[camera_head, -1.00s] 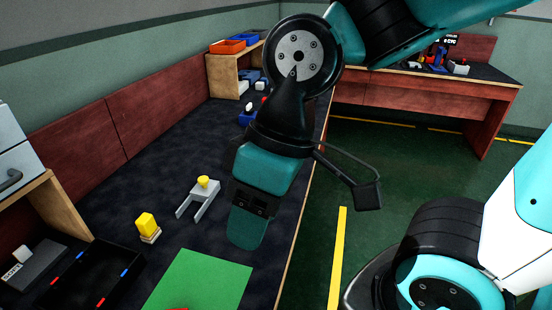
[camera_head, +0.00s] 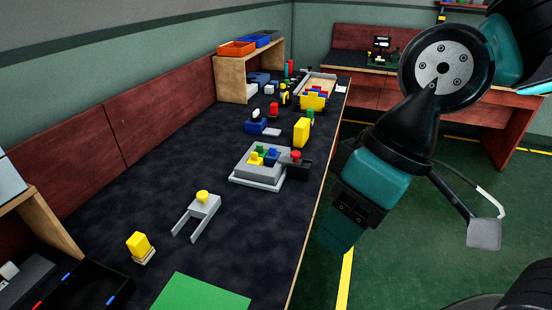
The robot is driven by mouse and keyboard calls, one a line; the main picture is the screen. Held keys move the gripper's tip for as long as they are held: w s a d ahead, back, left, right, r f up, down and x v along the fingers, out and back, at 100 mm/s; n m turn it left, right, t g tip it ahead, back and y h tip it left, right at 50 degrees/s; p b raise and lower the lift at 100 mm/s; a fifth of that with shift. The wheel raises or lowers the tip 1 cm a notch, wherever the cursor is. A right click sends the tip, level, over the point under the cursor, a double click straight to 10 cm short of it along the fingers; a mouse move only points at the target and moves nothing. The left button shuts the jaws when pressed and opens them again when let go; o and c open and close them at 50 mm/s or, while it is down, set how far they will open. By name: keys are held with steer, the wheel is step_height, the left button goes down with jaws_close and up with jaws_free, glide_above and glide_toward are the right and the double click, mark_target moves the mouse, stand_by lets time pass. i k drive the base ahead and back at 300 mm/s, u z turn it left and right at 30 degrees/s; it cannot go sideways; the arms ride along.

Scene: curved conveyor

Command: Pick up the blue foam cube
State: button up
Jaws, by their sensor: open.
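A small blue block (camera_head: 271,156) sits among yellow and green pieces on a grey stepped platform (camera_head: 248,178) on the dark bench. I cannot tell for sure whether it is the blue foam cube. Another blue object (camera_head: 256,126), with a white piece on it, stands farther back. My gripper (camera_head: 340,236) hangs over the floor just right of the bench edge, pointing down and apart from all the objects. It is open and nothing shows in it. The view is from behind and the side, so the gap between its fingers is hidden.
A grey fork-shaped part with a yellow knob (camera_head: 199,212), a yellow block (camera_head: 138,243) and a green mat (camera_head: 200,294) lie at the front. A yellow block (camera_head: 301,132) and a wooden shelf with bins (camera_head: 229,78) stand behind. The bench between them is mostly clear.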

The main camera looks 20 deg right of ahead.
mark_target(271, 156)
steer(key=z, duration=1.15)
steer(key=i, duration=1.35)
steer(key=u, duration=2.4)
